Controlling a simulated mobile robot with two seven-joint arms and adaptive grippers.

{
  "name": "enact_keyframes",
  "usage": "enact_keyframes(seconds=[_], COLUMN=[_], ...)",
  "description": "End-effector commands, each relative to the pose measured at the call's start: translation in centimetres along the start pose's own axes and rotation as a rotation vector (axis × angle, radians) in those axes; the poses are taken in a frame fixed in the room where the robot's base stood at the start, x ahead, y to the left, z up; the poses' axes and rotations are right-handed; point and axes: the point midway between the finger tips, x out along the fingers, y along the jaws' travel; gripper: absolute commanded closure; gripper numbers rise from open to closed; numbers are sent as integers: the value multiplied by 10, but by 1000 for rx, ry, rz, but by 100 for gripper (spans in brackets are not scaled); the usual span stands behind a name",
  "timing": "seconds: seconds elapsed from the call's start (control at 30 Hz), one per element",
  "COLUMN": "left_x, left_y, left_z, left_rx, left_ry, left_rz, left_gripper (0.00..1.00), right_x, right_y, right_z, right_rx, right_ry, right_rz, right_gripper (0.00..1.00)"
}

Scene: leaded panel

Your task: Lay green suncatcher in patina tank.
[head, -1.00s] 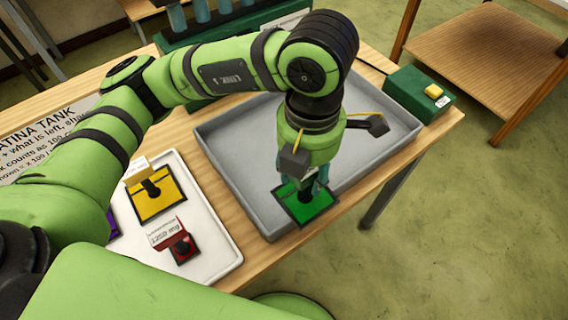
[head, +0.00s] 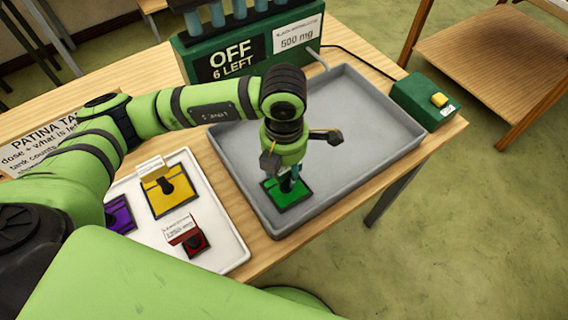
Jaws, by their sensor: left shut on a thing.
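The green suncatcher (head: 294,200), a dark-edged green square, is at the near left part of the grey patina tank (head: 385,150), inside its rim. It looks low over or on the tank floor; I cannot tell whether it touches. My left gripper (head: 288,184) points down and is shut on the suncatcher's middle, its fingertips partly hidden by the gripper's body. My right gripper is not in view.
A white tray (head: 225,248) left of the tank holds yellow (head: 178,198), red (head: 196,245) and purple (head: 119,213) pieces. Behind stands a green dispenser reading "OFF 6 LEFT" (head: 230,62). A green box with a yellow button (head: 422,103) sits right of the tank. The tank's right half is clear.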

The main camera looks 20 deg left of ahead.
Motion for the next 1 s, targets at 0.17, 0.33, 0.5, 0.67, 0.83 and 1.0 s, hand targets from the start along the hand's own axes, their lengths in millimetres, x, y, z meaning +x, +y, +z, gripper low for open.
enact_keyframes(seconds=[0.17,0.33,0.5,0.67,0.83,1.0], left_x=[3,2,2,-1,-18,-56], left_y=[0,0,0,0,0,0], left_z=[0,0,0,0,2,2], left_rx=[0,0,0,0,2,1], left_ry=[-1,0,0,0,-6,-8], left_rz=[0,-1,-1,-1,1,3], left_gripper=[95,30,30,30,30,30], right_x=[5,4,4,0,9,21], right_y=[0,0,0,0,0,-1], right_z=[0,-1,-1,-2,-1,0], right_rx=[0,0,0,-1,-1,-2], right_ry=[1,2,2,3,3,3], right_rz=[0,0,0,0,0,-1], right_gripper=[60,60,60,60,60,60])
